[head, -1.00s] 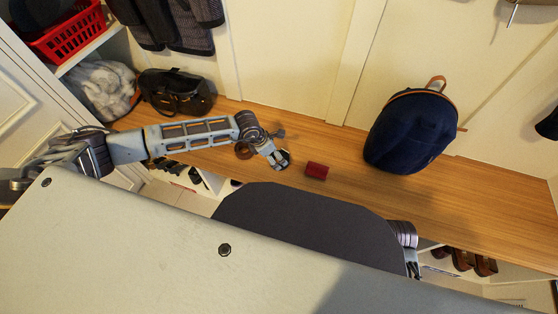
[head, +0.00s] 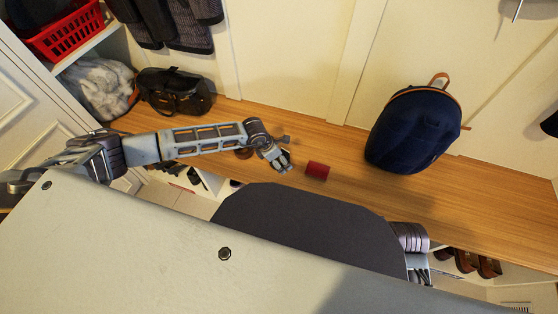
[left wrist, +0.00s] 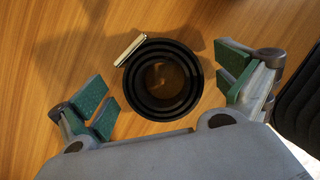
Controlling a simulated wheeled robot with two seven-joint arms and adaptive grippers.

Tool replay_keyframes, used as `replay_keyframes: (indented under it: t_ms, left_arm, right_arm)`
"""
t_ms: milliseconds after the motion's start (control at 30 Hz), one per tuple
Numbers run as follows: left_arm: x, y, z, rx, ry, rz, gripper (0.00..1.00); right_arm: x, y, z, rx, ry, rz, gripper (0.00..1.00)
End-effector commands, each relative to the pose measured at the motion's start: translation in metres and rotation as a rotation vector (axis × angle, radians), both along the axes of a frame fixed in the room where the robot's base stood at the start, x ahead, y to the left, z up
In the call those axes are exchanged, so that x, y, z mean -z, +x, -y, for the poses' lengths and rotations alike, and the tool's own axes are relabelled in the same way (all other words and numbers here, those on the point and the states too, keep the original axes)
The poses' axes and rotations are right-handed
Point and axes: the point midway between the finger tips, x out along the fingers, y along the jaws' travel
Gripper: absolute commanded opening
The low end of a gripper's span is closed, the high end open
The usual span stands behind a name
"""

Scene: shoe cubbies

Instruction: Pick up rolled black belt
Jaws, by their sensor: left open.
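The rolled black belt (left wrist: 135,88) lies as a coil on the wooden bench in the left wrist view, with a gold buckle at its upper left. My left gripper (left wrist: 168,92) is open, with green-padded fingers on either side of the coil. Gaps show between the pads and the belt. In the head view my left gripper (head: 281,162) is low over the bench, and the belt is mostly hidden by it. Part of my right arm shows at the lower right, but I cannot make out its gripper.
A red roll (head: 317,171) lies just right of my left gripper, and a brown roll (head: 243,153) lies behind its wrist. A navy backpack (head: 412,130) stands farther right on the bench (head: 360,200). A black bag (head: 175,92) is at the left.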

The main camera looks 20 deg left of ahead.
Motion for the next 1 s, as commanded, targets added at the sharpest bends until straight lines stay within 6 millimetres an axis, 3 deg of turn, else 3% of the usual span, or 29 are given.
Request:
replay_keyframes:
  t_ms: [400, 800, 1000]
  left_arm:
    - [-0.0002, -0.0001, -0.0002, 0.0, 0.0, 0.0, 1.0]
    - [-0.0001, -0.0002, -0.0003, 0.0, 0.001, -0.001, 0.5]
    - [-0.0004, 0.0001, -0.0002, 0.0, 0.0, 0.0, 0.49]
  right_arm:
    - [0.0008, 0.0007, 0.0001, -0.001, -0.001, 0.0, 0.4]
    - [0.0007, 0.0014, 0.0001, -0.001, -0.001, 0.001, 0.4]
    - [0.0005, 0.0016, -0.0002, 0.0, 0.0, 0.002, 0.4]
